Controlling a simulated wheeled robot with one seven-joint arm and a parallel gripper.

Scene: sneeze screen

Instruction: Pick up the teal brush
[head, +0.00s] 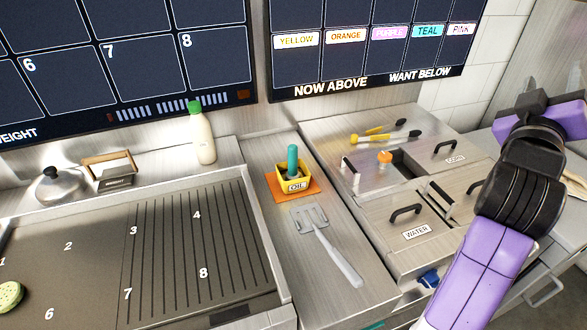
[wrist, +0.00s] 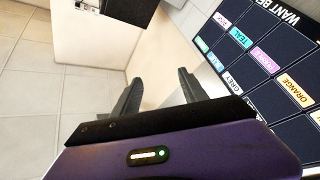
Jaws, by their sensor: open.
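The teal brush (head: 292,158) stands upright in a yellow pot labelled OIL (head: 296,181), with its teal handle up; its lower end is hidden inside the pot. The pot sits on an orange mat (head: 311,195) on the steel counter, between the griddle and the lidded bins. My purple and black arm rises at the right of the head view, well away from the brush, and its gripper end there is turned away. In the wrist view my gripper (wrist: 160,88) has two dark fingers spread apart with nothing between them. The brush is not in the wrist view.
A spatula (head: 310,219) lies in front of the pot. The griddle (head: 90,250) is to the left, with a pale bottle (head: 202,136) behind it. Bins with handled lids, one labelled WATER (head: 416,231), stand between the pot and my arm. Menu boards (head: 375,45) hang behind.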

